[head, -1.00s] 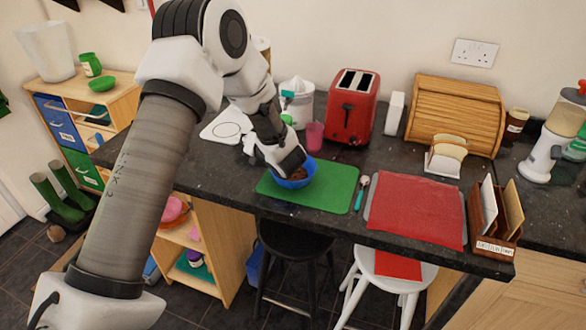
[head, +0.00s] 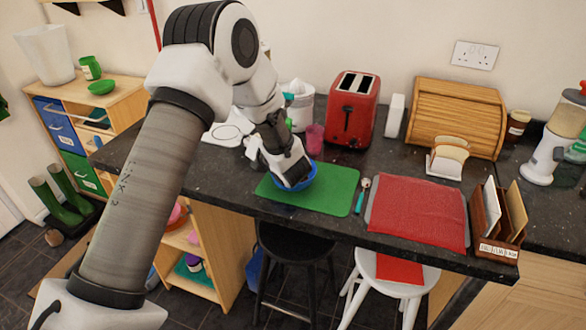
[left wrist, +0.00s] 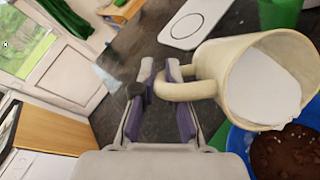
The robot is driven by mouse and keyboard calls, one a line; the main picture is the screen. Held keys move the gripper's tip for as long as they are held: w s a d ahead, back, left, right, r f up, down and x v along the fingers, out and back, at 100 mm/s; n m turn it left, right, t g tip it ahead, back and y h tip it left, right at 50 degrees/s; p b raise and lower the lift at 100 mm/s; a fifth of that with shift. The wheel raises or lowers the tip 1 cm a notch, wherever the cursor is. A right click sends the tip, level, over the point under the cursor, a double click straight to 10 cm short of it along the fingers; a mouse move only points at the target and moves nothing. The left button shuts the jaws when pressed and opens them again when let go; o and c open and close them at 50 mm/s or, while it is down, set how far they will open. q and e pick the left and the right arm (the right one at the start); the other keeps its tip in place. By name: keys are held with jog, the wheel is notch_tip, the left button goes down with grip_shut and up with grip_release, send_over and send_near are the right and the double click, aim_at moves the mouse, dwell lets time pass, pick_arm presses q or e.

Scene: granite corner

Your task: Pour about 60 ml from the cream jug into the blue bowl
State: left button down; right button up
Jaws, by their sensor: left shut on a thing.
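The cream jug (left wrist: 225,75) is pale cream with a looped handle and shows in the left wrist view. White liquid (left wrist: 268,85) fills its mouth and reaches close to the lower rim. The jug is tilted toward the blue bowl (left wrist: 238,142), which holds dark brown contents (left wrist: 285,152). I see no clear stream between them. My left gripper (left wrist: 163,72) is shut on the jug's handle. In the head view the left gripper (head: 286,165) is over the blue bowl (head: 300,184) on the green mat and hides the jug and most of the bowl's inside.
The green mat (head: 335,192) lies on the dark counter. A pink cup (head: 315,139) and a red toaster (head: 352,108) stand behind it. A teal-handled spoon (head: 360,200) and a red cloth (head: 420,210) lie to the right. A white board (head: 222,134) lies behind left.

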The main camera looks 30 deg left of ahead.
pick_arm(q)
jog(key=shift+d+r+y+b, duration=0.25)
jog(key=shift+d+y+b, duration=0.05)
jog(key=shift+y+b, duration=0.1)
dwell(0.5)
jog(key=shift+d+f+y+b, duration=0.2)
jog(key=shift+y+b, duration=0.4)
jog(key=shift+b, duration=0.5)
